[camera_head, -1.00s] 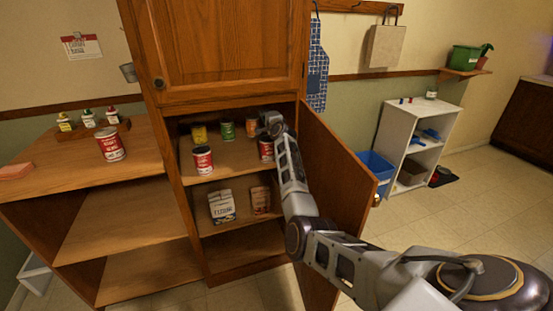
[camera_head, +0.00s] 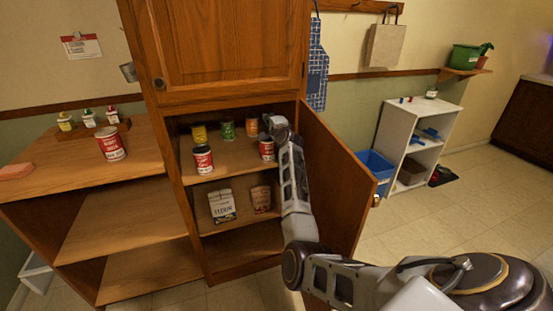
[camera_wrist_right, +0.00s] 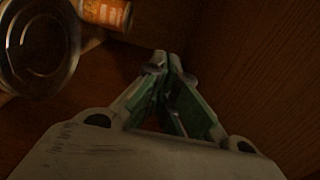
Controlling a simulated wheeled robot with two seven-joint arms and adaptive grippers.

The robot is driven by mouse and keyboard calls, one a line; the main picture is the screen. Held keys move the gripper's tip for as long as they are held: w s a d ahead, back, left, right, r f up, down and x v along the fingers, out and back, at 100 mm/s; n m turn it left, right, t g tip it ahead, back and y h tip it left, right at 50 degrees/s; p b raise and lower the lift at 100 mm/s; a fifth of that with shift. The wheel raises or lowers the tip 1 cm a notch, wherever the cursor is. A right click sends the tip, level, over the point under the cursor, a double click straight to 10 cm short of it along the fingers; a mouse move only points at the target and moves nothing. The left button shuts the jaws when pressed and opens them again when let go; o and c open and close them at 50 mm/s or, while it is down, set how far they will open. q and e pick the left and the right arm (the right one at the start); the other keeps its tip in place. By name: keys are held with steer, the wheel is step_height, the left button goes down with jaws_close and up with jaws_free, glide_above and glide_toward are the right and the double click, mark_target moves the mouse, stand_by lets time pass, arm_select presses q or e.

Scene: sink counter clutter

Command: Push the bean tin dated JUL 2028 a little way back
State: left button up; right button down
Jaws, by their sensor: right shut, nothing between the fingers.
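Two red-and-white tins stand at the front of the cabinet's upper shelf, a left one (camera_head: 203,159) and a right one (camera_head: 266,149). Behind them are a yellow tin (camera_head: 199,134), a green tin (camera_head: 228,131) and an orange tin (camera_head: 252,127). No date is legible. My right gripper (camera_wrist_right: 168,62) is shut and empty, beside the cabinet's right side. In the right wrist view a tin's round lid (camera_wrist_right: 38,45) is left of the fingers, apart from them, with an orange-labelled tin (camera_wrist_right: 106,12) beyond. My left gripper is not in view.
The open cabinet door (camera_head: 340,175) stands right of my forearm. A flour bag (camera_head: 222,206) and another packet (camera_head: 261,199) are on the lower shelf. Another red tin (camera_head: 111,144) stands on the left unit (camera_head: 55,165). The shelf is bare between the two front tins.

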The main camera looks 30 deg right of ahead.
glide_above(274, 154)
steer(key=shift+v, duration=2.25)
steer(key=shift+w+f+b, duration=0.1)
steer(key=shift+f+b, duration=1.4)
steer(key=shift+f, duration=3.4)
step_height(274, 154, down, 2)
steer(key=shift+f+b, duration=0.25)
steer(key=shift+b, duration=0.15)
step_height(274, 154, down, 3)
steer(key=shift+r+b, duration=0.1)
steer(key=shift+b, duration=0.4)
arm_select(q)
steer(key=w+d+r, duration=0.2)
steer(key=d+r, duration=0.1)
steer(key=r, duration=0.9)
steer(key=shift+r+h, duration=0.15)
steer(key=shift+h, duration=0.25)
arm_select(e)
steer(key=shift+w, duration=0.45)
steer(key=shift+d, duration=0.1)
steer(key=shift+w+r, duration=0.1)
